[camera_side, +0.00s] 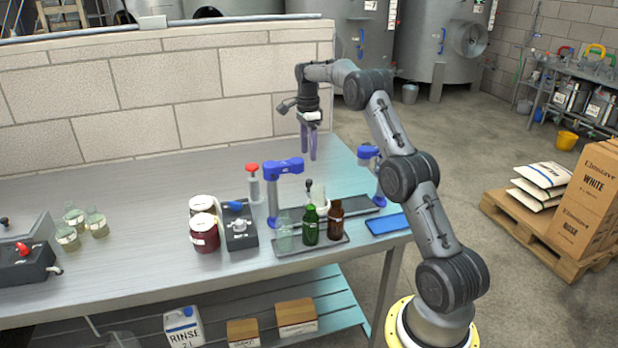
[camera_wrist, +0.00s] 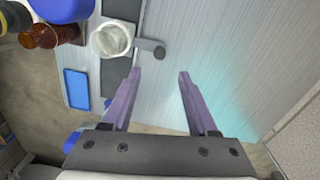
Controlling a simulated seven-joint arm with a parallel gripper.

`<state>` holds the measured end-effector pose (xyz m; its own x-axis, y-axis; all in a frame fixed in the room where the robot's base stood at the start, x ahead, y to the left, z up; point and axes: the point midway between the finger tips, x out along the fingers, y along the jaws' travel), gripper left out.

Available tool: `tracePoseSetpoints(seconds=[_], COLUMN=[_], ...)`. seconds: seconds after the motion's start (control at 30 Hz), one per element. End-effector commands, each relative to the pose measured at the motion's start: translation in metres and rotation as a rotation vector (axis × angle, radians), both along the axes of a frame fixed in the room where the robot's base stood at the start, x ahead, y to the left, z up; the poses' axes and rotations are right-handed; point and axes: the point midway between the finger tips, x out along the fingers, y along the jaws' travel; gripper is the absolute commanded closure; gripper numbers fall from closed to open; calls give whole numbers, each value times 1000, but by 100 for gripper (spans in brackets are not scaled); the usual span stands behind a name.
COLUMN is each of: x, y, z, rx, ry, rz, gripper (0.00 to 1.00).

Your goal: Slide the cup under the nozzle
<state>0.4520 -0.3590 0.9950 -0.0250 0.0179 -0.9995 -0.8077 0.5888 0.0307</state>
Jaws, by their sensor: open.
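A white round cup (camera_wrist: 110,40) shows from above in the wrist view, with a grey round-ended handle pointing right, toward my fingers. In the side view the cup (camera_side: 320,197) is partly hidden behind the bottles. It stands on a dark strip (camera_side: 352,204). My gripper (camera_side: 308,156) is open and empty above the bench behind the cup. In the wrist view its purple fingers (camera_wrist: 159,73) are apart, with only bare bench between.
A clear, a green (camera_side: 311,227) and a brown bottle (camera_side: 336,222) stand on a tray in front of the cup. A second blue post (camera_side: 369,157) and a blue mat (camera_side: 388,223) are right. Jars (camera_side: 204,232) stand left. The bench behind is clear up to the block wall.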

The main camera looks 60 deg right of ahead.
Motion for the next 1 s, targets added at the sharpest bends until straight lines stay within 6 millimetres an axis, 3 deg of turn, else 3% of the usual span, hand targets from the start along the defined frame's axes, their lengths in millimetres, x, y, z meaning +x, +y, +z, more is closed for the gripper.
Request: tracePoseSetpoints(seconds=[0.2, 0.5, 0.93, 1.0], x=[-2, -3, -3, -3], y=[2, 2, 2, 2], z=[-46, -90, -99, -99], rx=[4, 2, 0, 0], ry=[5, 2, 0, 0], rz=[1, 1, 1, 1], gripper=[41, 41, 41, 50])
